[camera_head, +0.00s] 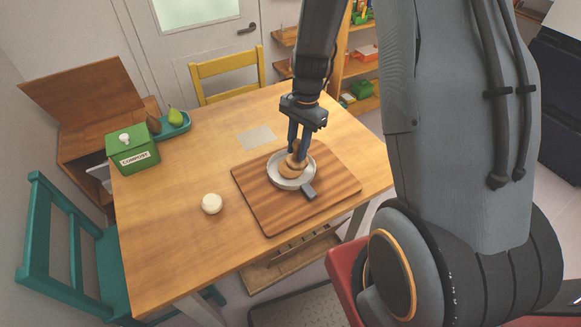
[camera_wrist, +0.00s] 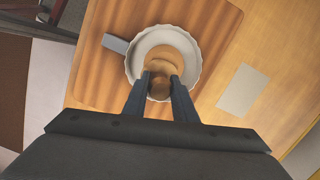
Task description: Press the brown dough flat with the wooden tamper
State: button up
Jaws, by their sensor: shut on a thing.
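My gripper (camera_head: 298,148) points down over a pale, fluted dish (camera_head: 278,180) with a grey handle. Its fingers are shut on the knob of the wooden tamper (camera_head: 293,161); the wrist view also shows the tamper (camera_wrist: 161,84) between my fingertips. The tamper stands over the dish. The brown dough (camera_head: 286,173) appears in the dish at the tamper's lower edge, mostly covered. Tamper and dough have nearly the same colour, so I cannot tell whether they touch. In the wrist view the dish (camera_wrist: 134,66) surrounds both.
The dish sits on a striped wooden board (camera_head: 262,205) on the table (camera_head: 160,240). A pale dough ball (camera_head: 211,204) lies left of the board. A green compost bin (camera_head: 133,150) and a teal tray (camera_head: 178,130) with a pear stand at the far left. A grey sheet (camera_head: 257,137) lies behind the board.

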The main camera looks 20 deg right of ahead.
dwell(0.6)
jog(key=shift+r+p, duration=0.55)
jog(key=shift+p, duration=0.05)
jog(key=shift+s+a, duration=0.1)
jog(key=shift+s+a+p, duration=0.65)
jog(key=shift+s+a, duration=0.15)
jog(key=shift+s, duration=0.35)
jog(key=shift+f+b, duration=0.45)
jog(key=shift+f, duration=0.45)
dwell(1.1)
jog(key=shift+r, duration=0.15)
jog(key=shift+r+p, duration=0.5)
jog(key=shift+p, duration=0.2)
